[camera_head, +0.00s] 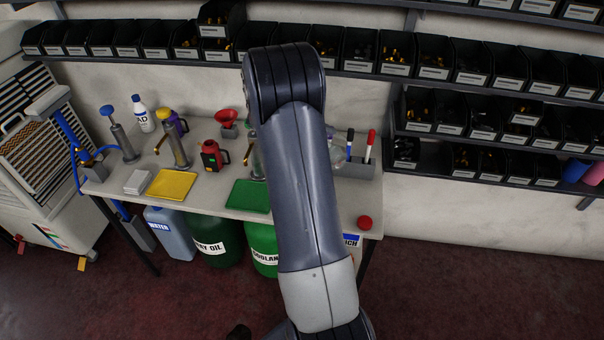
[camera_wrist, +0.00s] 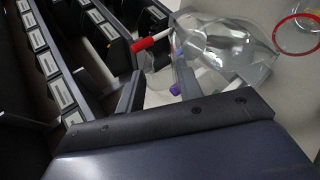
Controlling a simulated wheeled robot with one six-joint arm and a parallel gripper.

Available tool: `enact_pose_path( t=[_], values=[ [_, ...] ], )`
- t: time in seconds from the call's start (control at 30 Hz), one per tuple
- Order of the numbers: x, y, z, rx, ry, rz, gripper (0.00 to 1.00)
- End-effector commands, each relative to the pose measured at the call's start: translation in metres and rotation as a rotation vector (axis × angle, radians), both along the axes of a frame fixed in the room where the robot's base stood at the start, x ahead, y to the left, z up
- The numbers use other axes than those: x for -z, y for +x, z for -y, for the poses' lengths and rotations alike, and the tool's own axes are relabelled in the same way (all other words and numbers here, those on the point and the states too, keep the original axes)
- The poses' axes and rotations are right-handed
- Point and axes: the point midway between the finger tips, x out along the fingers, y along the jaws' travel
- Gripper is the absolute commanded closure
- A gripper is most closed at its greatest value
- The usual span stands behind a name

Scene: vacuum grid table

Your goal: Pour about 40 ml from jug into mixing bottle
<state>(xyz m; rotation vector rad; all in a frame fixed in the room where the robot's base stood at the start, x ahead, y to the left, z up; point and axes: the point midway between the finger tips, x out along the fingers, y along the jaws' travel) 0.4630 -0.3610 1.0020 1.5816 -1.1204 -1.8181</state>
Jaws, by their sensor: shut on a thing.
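A clear, see-through jug (camera_wrist: 225,48) shows tilted in the wrist view, just beyond my fingers. My gripper (camera_wrist: 158,70) is shut on it, at what looks like its handle side; the exact grip is partly hidden. A clear round vessel with a red rim (camera_wrist: 297,52) stands to the right of the jug in the wrist view, cut by the picture edge. It may be the mixing bottle, but I cannot tell. In the head view my arm hides the gripper, and only a bit of clear plastic (camera_head: 335,153) shows beside it. I cannot make out any liquid level.
A holder with markers (camera_head: 355,167) stands at the bench's right end, and a red ball (camera_head: 365,222) lies near the front edge. Black bins (camera_head: 435,58) line the wall. Pump bottles (camera_head: 177,145), a red funnel (camera_head: 227,120) and a yellow mat (camera_head: 171,186) are on the left.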

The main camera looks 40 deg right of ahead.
Motion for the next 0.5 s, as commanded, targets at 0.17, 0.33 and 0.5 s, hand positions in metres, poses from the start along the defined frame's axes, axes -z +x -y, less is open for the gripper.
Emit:
enact_pose_path(
  t=[0.17,0.33,0.5],
  values=[
    [-0.0014,0.0008,-0.0019,0.0,-0.019,-0.004,1.0],
    [-0.0025,0.0007,-0.0023,0.0,-0.038,-0.01,1.0],
    [-0.0029,-0.001,0.002,0.002,-0.036,-0.009,1.0]
  ],
)
